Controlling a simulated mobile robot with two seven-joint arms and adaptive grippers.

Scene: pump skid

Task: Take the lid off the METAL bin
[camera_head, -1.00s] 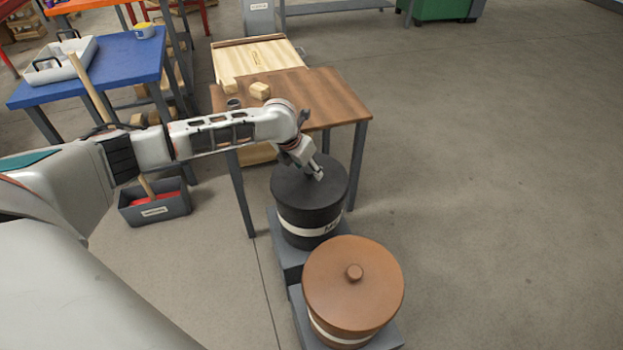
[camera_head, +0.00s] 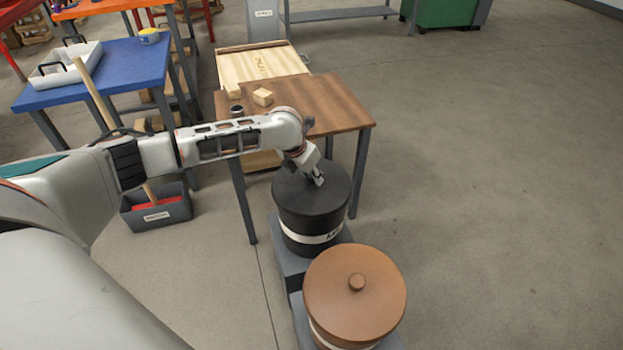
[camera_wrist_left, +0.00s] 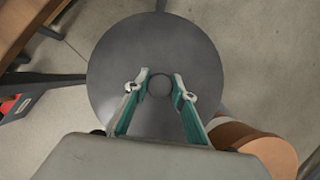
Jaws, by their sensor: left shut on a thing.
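The dark bin (camera_head: 298,222) stands upright with a white label band, whose lettering is only partly in view. Its round dark lid (camera_head: 290,187) sits on top and also shows in the left wrist view (camera_wrist_left: 118,65). A small round knob (camera_wrist_left: 159,85) is at the lid's middle. My left gripper (camera_head: 319,182) reaches the lid from above. In the left wrist view its fingers (camera_wrist_left: 160,88) are on either side of the knob, shut on it. The lid still rests on the bin. In the head view the gripper hides the knob. My right gripper is not in view.
A brown-lidded bin (camera_head: 330,290) stands close in front on a grey plinth. A wooden table (camera_head: 340,110) with small blocks is just behind the dark bin. A grey tote (camera_head: 168,212) sits on the floor to the left. The floor to the right is clear.

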